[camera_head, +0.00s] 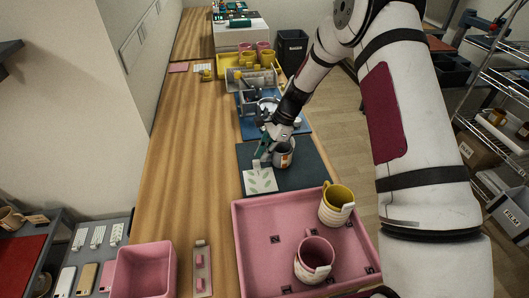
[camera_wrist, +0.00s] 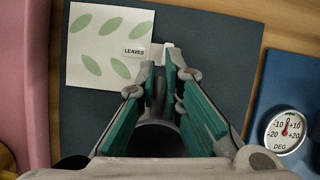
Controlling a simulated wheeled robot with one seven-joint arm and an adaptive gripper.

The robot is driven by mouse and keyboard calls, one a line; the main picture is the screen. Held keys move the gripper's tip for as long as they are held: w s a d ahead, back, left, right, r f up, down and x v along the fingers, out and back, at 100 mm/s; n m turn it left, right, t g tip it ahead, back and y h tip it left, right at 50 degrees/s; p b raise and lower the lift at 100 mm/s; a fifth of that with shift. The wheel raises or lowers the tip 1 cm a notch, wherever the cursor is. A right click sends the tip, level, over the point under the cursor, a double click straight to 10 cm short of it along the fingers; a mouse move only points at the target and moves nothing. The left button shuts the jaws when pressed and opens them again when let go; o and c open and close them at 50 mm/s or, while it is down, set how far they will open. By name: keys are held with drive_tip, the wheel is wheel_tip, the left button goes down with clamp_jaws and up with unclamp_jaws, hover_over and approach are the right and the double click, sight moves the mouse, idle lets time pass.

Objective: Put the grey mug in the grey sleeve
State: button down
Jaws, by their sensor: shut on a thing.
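The grey mug (camera_head: 284,153) stands on a dark blue-grey mat, with an orange-brown and white patch on its side. My gripper (camera_head: 263,157) comes down at its left side, teal fingers closed in. In the wrist view my gripper (camera_wrist: 163,82) seems shut on the mug; the fingers hide most of the contact. A dark round part of the mug (camera_wrist: 158,136) shows between them. A white sheet with green leaves (camera_head: 260,180) lies beside the mug; it also shows in the wrist view (camera_wrist: 105,68). A grey rounded body (camera_head: 251,78) at the back may be the grey sleeve; I cannot tell.
A pink tray (camera_head: 245,255) in front holds a yellow mug (camera_head: 335,203) and a pink mug (camera_head: 313,258). A blue base with equipment (camera_head: 245,103) stands behind the mat. A dial (camera_wrist: 287,131) is at right in the wrist view. The wooden counter left is mostly clear.

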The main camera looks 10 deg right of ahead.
drive_tip(key=shift+f, duration=0.15)
drive_tip(key=c, duration=1.7)
unclamp_jaws()
